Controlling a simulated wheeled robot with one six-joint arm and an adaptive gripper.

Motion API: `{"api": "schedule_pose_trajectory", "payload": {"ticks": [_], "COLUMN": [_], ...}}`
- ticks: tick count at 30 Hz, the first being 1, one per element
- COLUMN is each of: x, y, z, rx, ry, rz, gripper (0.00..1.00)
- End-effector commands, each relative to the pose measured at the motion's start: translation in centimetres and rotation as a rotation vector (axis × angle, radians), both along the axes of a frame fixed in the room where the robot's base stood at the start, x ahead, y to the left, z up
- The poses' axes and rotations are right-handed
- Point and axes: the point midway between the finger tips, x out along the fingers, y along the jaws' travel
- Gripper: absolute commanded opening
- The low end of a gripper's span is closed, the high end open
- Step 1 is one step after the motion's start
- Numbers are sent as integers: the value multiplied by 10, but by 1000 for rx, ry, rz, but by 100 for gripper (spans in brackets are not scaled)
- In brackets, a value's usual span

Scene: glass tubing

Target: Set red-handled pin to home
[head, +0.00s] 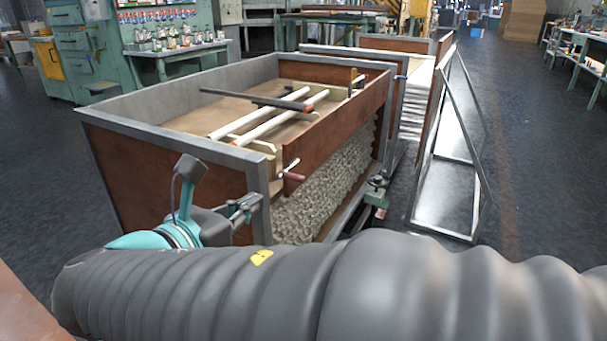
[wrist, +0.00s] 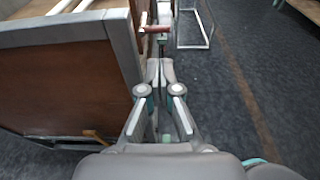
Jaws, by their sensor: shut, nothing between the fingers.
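The red-handled pin (head: 294,177) sits at the near right corner of the large crate, by the end of its brown side board (head: 340,128). Its dull red handle sticks out sideways, with a small pale metal part beside it. In the wrist view the red handle (wrist: 155,29) lies just beyond my fingertips, near the grey frame corner. My gripper (wrist: 160,68) is shut and empty, and a gap shows between it and the handle. In the head view my gripper (head: 250,205) is in front of the crate's near corner post, below and left of the pin. A home position is not identifiable.
The grey-framed crate (head: 165,172) holds white tubes (head: 262,125) and a dark bar (head: 255,99). Pale packing shows below its side board. A metal A-frame (head: 447,200) stands to the right. Open dark floor (head: 545,150) lies farther right. A green bench (head: 175,55) is behind.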

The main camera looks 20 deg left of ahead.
Motion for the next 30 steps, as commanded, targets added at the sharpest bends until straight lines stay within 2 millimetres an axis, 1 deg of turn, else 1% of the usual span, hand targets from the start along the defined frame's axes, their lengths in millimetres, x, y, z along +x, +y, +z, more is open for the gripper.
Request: {"api": "schedule_pose_trajectory", "payload": {"ticks": [1, 3, 7, 19, 23, 25, 26, 30], "x": [-7, -13, -19, -20, -20, -21, -22, -36], "y": [2, 4, 5, 4, 7, 10, 11, 9], "z": [1, 3, 4, 4, 2, -7, -14, -63], "rx": [1, 0, 0, 5, 74, 154, 193, 382], "ry": [1, 0, 0, -1, -9, 15, 35, 170], "rz": [3, 1, -1, -5, -5, -8, -14, -75], "gripper": [0, 0, 0, 0, 0, 0, 0, 0]}}
